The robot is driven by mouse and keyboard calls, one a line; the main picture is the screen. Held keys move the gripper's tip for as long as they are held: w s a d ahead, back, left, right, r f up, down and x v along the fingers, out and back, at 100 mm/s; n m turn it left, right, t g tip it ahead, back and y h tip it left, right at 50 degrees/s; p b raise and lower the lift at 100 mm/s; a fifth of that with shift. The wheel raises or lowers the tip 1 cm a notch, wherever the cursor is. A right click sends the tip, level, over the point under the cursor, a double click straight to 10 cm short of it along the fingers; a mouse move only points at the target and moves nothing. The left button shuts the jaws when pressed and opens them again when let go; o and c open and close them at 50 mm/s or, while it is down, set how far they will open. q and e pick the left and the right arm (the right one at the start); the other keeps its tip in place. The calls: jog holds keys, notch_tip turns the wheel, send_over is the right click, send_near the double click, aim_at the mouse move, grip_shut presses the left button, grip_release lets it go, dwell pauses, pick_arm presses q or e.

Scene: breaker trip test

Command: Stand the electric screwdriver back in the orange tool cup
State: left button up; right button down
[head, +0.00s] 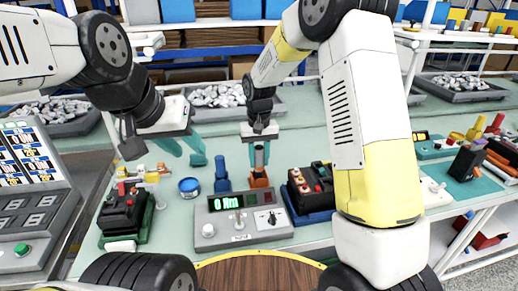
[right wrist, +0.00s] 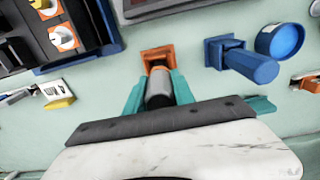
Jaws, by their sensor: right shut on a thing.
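The electric screwdriver (right wrist: 159,88), a dark grey cylinder, is between the teal fingers of my right gripper (right wrist: 158,98), which is shut on it. In the head view the screwdriver (head: 259,157) is upright below my right gripper (head: 260,150). The orange tool cup (head: 259,180) is directly under it on the bench. The cup also shows in the right wrist view (right wrist: 157,54), just beyond the screwdriver's end. I cannot tell how far the tip is inside the cup. My left gripper (head: 184,153) is open and empty, above the bench at left.
A blue cup with a blue tool (head: 222,178) stands left of the orange cup, with a round blue container (head: 189,187) beyond it. A grey meter box (head: 240,219) is in front. Breaker units stand left (head: 124,212) and right (head: 308,192).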

aim_at(259, 148)
jog(key=shift+f, duration=0.5)
jog(key=c, duration=1)
grip_release()
jog(key=shift+o, duration=0.2)
notch_tip(259, 148, up, 8)
jog(key=shift+f, duration=0.1)
